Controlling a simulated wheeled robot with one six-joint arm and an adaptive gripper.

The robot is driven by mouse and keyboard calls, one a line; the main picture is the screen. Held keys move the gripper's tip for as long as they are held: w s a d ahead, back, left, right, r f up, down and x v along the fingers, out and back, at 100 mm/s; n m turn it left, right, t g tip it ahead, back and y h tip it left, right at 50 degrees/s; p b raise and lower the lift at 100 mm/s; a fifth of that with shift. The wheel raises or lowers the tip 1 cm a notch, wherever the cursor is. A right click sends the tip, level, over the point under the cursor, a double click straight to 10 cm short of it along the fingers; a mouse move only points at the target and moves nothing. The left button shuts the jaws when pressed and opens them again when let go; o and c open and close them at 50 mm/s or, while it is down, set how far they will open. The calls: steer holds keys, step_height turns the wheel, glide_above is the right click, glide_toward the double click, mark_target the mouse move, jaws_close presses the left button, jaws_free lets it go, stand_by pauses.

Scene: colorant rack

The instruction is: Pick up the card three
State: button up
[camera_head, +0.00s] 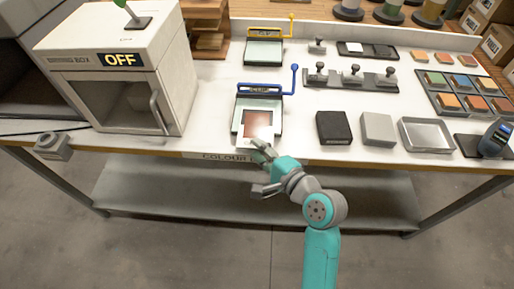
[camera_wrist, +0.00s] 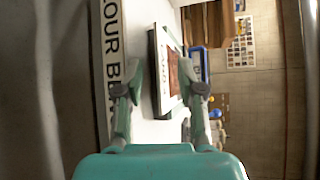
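A card with a reddish-brown patch and pale border (camera_head: 257,123) lies at the front of the blue-levered press (camera_head: 262,97), near the table's front edge. I cannot read a number on it. In the wrist view the card (camera_wrist: 173,72) shows edge-on beyond and between my fingers. My gripper (camera_head: 263,149) is at the table's front edge, just in front of the card. In the wrist view my gripper (camera_wrist: 160,92) is open, its two fingers wide apart with nothing held between them. Whether a finger touches the card cannot be told.
A white box oven marked OFF (camera_head: 120,62) stands left. A yellow-levered press (camera_head: 264,50) is behind. A black block (camera_head: 333,127), a grey block (camera_head: 378,128) and a metal tray (camera_head: 425,134) lie right. A stamp rack (camera_head: 350,82) stands behind them. A shelf (camera_head: 150,190) runs below.

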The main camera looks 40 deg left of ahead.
steer(key=v, duration=1)
steer(key=shift+d, duration=0.3)
steer(key=shift+s+r, duration=0.1)
